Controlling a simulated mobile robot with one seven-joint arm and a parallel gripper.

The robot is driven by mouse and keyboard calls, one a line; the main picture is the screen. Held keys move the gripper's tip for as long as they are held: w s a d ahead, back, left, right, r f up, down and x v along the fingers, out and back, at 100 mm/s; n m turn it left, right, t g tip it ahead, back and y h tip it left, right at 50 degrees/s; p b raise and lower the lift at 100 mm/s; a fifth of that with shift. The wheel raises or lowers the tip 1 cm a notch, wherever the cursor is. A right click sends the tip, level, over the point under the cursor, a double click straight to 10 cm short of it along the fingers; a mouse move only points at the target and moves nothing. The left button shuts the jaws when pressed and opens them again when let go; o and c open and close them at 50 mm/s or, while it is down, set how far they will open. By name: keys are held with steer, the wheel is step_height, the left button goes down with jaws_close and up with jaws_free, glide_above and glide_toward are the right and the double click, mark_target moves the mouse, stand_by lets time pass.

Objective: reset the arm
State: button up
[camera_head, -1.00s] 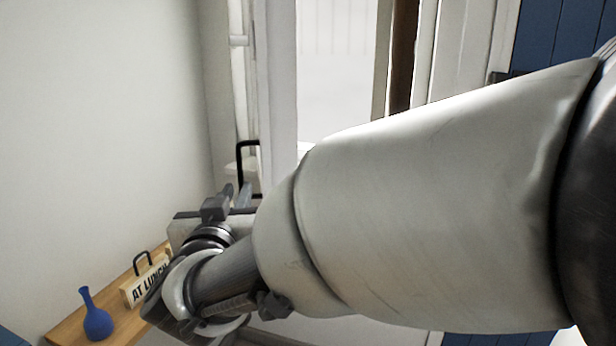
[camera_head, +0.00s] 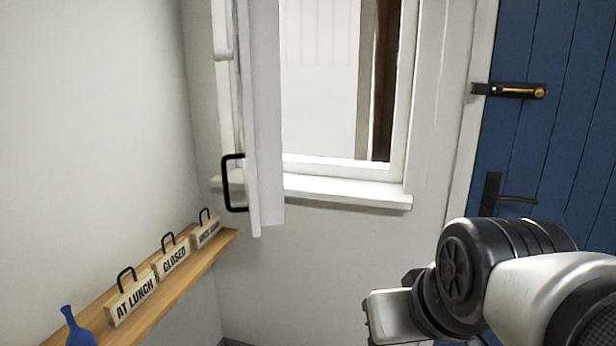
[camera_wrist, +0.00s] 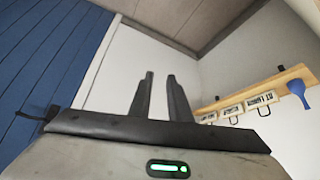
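My arm (camera_head: 500,275) reaches in from the lower right of the head view, bent in front of the lower part of the blue door. The fingers of my gripper cannot be made out there. In the wrist view, my gripper (camera_wrist: 161,76) shows two dark fingers standing apart with a clear gap between them. Nothing is held between them, and they touch nothing that I can see.
A wooden shelf (camera_head: 185,281) on the left wall holds a blue vase (camera_head: 76,331) and several handled signs, including a closed sign (camera_head: 172,260). A window casement (camera_head: 262,120) with a black handle stands open. The blue door (camera_head: 560,120) is at the right.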

step_height(320, 180, up, 22)
steer(key=s+d+m+g+p, duration=0.1)
steer(key=s+d+p, duration=0.1)
steer(key=p, duration=2)
steer(key=shift+s+h, duration=0.3)
steer(key=shift+s, duration=0.15)
steer(key=shift+r, duration=0.1)
